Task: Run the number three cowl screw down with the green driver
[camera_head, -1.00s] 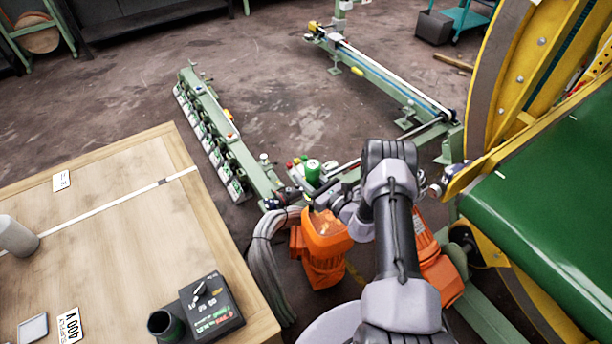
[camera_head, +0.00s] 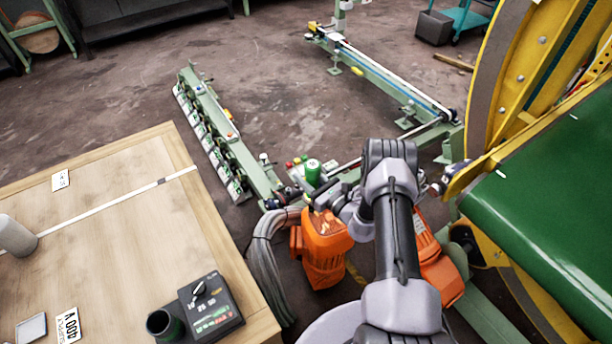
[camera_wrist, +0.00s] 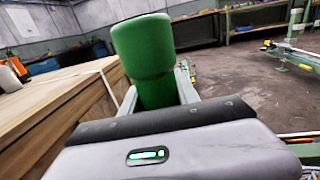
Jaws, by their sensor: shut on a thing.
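My gripper (camera_head: 328,190) is shut on the green driver (camera_head: 313,172), which stands up from the jaws. In the wrist view the driver's thick green handle (camera_wrist: 147,50) rises between the two pale fingers; its lower end is hidden behind my gripper body. In the head view my gripper is at the upper end of an orange motor (camera_head: 325,250), close above or beside it; I cannot tell whether the driver touches it. No cowl screw or number can be made out, and my gripper covers part of that area.
A wooden bench (camera_head: 100,235) with a black control box (camera_head: 210,308) is at left. Grey cables (camera_head: 268,265) hang beside the motor. A green frame rail (camera_head: 215,130) lies beyond. A yellow wheel (camera_head: 520,75) and green panel (camera_head: 550,205) close off the right.

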